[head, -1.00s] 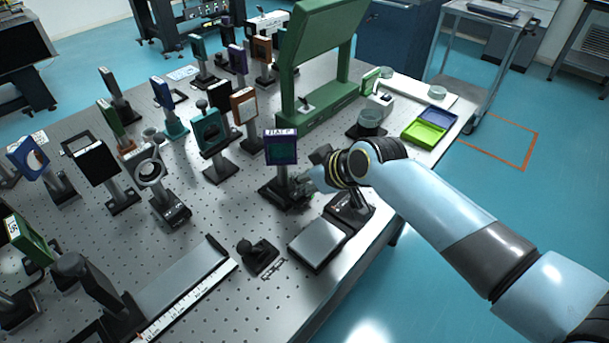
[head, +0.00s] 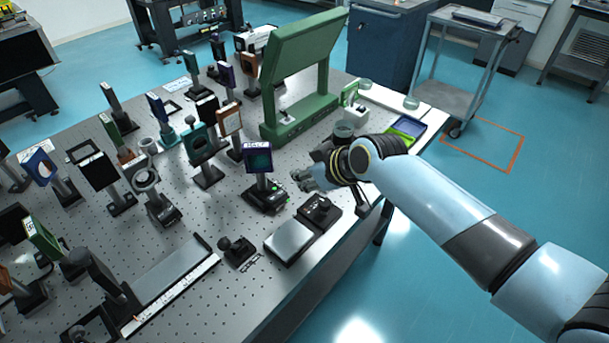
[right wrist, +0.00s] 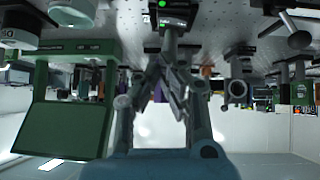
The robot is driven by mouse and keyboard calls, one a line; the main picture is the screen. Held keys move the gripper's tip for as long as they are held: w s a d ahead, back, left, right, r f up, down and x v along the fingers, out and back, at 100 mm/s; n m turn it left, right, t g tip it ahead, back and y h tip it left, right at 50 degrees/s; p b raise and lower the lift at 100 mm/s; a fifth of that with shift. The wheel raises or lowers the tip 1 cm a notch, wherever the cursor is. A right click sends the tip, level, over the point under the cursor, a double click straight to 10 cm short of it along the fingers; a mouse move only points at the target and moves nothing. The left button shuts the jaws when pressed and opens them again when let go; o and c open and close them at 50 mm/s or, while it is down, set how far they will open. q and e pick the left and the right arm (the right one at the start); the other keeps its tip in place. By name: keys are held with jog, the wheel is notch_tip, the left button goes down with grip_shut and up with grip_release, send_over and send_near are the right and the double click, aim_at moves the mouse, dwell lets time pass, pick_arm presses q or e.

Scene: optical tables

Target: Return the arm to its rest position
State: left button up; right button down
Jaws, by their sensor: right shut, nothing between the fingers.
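My right arm comes in from the right in the head view, and its gripper (head: 305,180) hangs over the table's right part. It is shut and empty, to the right of a purple-framed optic on a post (head: 258,158) and apart from it. In the right wrist view the gripper fingers (right wrist: 172,92) are together in the middle, with the black base of a mount (right wrist: 174,18) with green lights beyond them. My left gripper is not in view.
The perforated optical table (head: 190,240) holds several post-mounted optics to the left. A green frame (head: 300,75) stands behind the gripper. A black and silver scale-like device (head: 290,242) lies in front. Open floor lies right.

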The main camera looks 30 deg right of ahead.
jog(key=s+d+r+m+g+h, duration=0.15)
jog(key=s+r, duration=0.25)
jog(key=s, duration=0.5)
jog(key=s+r+m+g+h, duration=0.15)
jog(key=s+r, duration=0.25)
jog(key=s, duration=0.5)
jog(key=s+d+r+g, duration=0.15)
jog(key=s+r, duration=0.25)
jog(key=s, duration=0.5)
notch_tip(320, 180, down, 41)
jog(key=s+d+g+b, duration=0.2)
jog(key=b, duration=1.2)
pick_arm(q)
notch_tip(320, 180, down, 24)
jog(key=b, duration=1)
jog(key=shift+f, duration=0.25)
pick_arm(e)
jog(key=s+f, duration=0.9)
jog(key=f, duration=0.4)
jog(key=s+d+f+g, duration=0.1)
jog(key=s+f, duration=0.7)
jog(key=f, duration=0.5)
jog(key=shift+s+m, duration=0.3)
jog(key=shift+s, duration=0.1)
